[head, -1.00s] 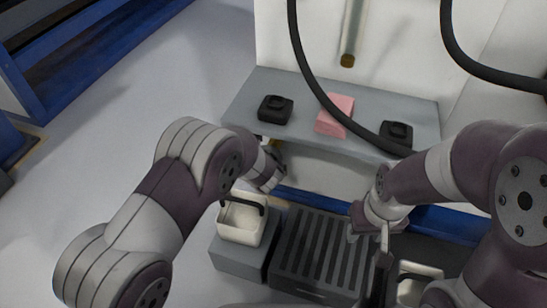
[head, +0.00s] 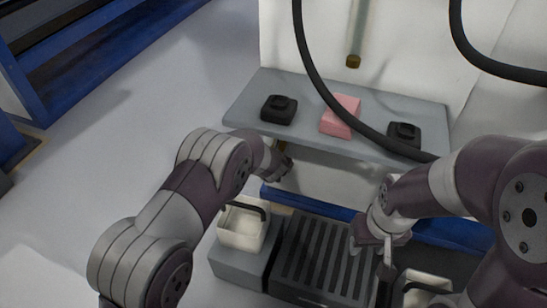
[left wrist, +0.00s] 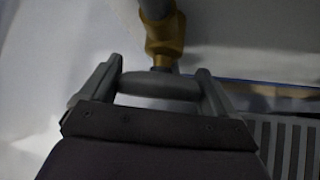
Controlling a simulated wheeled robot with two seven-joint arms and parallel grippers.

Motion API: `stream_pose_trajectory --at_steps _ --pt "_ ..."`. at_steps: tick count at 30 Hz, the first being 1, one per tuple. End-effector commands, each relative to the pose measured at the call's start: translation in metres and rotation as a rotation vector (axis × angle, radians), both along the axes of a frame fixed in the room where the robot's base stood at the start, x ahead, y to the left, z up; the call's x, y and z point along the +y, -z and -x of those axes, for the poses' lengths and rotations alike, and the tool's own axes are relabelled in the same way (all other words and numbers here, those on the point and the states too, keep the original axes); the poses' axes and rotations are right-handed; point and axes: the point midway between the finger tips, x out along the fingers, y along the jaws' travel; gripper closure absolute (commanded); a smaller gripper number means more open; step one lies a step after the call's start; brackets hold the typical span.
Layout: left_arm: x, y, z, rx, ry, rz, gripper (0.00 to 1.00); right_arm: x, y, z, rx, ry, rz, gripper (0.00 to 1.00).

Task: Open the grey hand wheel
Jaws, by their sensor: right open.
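The grey hand wheel (left wrist: 160,86) shows edge-on as a grey bar below a brass valve body (left wrist: 165,38) in the left wrist view. My left gripper (left wrist: 158,78) has one finger at each side of the wheel, and the wheel fills the gap between them. In the head view my left gripper (head: 277,165) is under the front edge of the grey shelf; the wheel is hidden there. My right gripper (head: 383,262) is open and empty, low over the right side of the slotted dark tray.
The grey shelf (head: 240,108) carries two black devices (head: 279,109) (head: 404,136) and a pink block (head: 341,116). Black hoses (head: 318,82) hang in front. A slotted dark tray (head: 322,255) stands below, with a cream container (head: 243,229) at left and another (head: 426,286) at right.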

Motion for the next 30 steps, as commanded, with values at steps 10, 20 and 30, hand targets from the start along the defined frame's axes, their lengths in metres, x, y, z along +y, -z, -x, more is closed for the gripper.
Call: stream_pose_trajectory --at_steps 10,20,30 --pt "0.0 0.003 0.0 0.009 0.0 0.027 0.41 0.0 0.01 0.0 0.0 0.0 0.0 0.54" --pt "0.002 0.008 0.0 0.068 -0.002 0.219 0.41 0.0 0.058 0.0 0.0 0.0 0.0 0.54" --pt "0.004 0.004 -0.001 0.145 -0.003 0.446 0.41 0.0 0.089 0.0 0.0 0.0 0.0 0.54"
